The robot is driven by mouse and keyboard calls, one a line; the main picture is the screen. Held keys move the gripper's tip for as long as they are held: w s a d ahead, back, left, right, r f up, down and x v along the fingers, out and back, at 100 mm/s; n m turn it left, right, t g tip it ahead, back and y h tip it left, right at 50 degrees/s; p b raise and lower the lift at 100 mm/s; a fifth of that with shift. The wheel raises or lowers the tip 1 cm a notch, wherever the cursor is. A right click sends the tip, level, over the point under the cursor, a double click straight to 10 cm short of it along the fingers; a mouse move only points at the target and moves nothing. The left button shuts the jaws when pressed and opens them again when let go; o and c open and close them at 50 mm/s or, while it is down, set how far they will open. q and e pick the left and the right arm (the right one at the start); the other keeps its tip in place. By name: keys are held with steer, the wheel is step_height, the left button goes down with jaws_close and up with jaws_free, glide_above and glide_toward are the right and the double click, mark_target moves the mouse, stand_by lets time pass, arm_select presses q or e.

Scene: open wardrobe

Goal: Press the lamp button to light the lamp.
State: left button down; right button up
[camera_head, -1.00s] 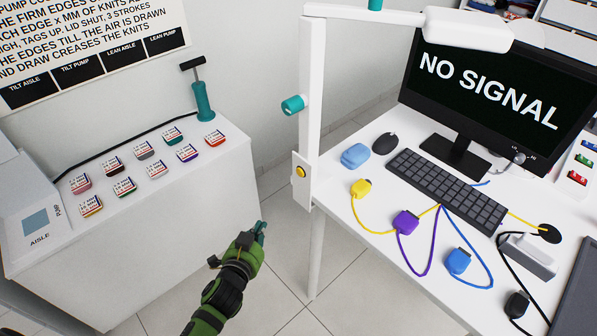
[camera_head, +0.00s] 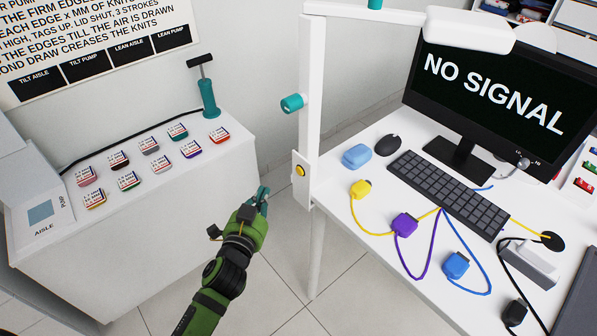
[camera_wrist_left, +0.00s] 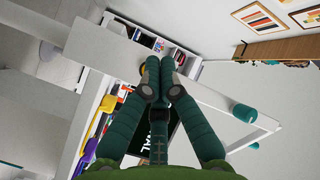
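The lamp's white post (camera_head: 311,90) stands at the left edge of the desk, with its arm and white head (camera_head: 469,28) reaching right over the monitor. No glow shows on the head. The round yellow lamp button (camera_head: 300,170) sits on a white plate low on the post. My left gripper (camera_head: 263,194) is to the left of and a little below the button, with a gap between them in the head view. In the left wrist view its teal fingers (camera_wrist_left: 160,65) meet at the tips with nothing between them, partly covering the yellow button (camera_wrist_left: 143,67). My right gripper is out of view.
The white desk (camera_head: 340,205) holds a keyboard (camera_head: 447,190), mouse, monitor, and several coloured plugs with cables. A teal knob (camera_head: 292,103) juts left from the post. A white cabinet (camera_head: 200,215) with several small labelled tins and a teal pump (camera_head: 207,98) stands left. Open floor lies between.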

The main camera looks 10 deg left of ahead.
mark_target(300, 171)
arm_select(q)
steer(key=shift+w+d+b, duration=0.45)
steer(key=shift+w+d, duration=0.7)
steer(key=shift+w, duration=0.35)
steer(key=shift+w+d+b, duration=0.4)
steer(key=shift+w+d, duration=0.75)
steer(key=shift+w, duration=0.3)
steer(key=shift+w+d, duration=0.2)
steer(key=shift+w, duration=0.15)
steer(key=shift+w+d, duration=0.25)
steer(key=shift+s+a, duration=0.5)
steer(key=shift+s, duration=0.15)
